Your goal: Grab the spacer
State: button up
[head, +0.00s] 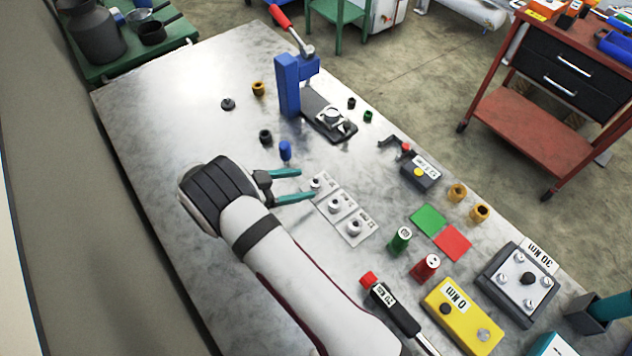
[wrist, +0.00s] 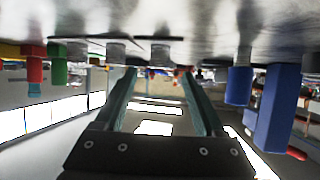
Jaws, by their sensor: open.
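Several small pieces could be the spacer, and I cannot tell which one is. Three small grey metal pieces stand on white labelled plates in the head view: a near one (head: 316,183), a middle one (head: 335,205) and a far one (head: 354,227). The labels are too small to read. My gripper (head: 307,184) has two teal fingers, spread apart with nothing held. Its tips are right at the near piece, low over the table. In the upside-down wrist view my gripper (wrist: 157,74) is open, and one grey piece (wrist: 160,52) shows roughly between the tips.
A blue cylinder (head: 285,151) stands close to the upper finger. A blue lever press (head: 290,85) is behind it. Dark rings, orange rings, green and red cylinders, and a yellow block (head: 462,315) share the metal table (head: 180,105). The table's left part is mostly clear.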

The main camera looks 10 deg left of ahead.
aim_at(313, 183)
jog(key=x, duration=0.3)
jog(key=shift+w+d+f, duration=0.1)
jog(key=shift+d+f, duration=0.1)
jog(key=shift+d, duration=0.15)
grip_shut()
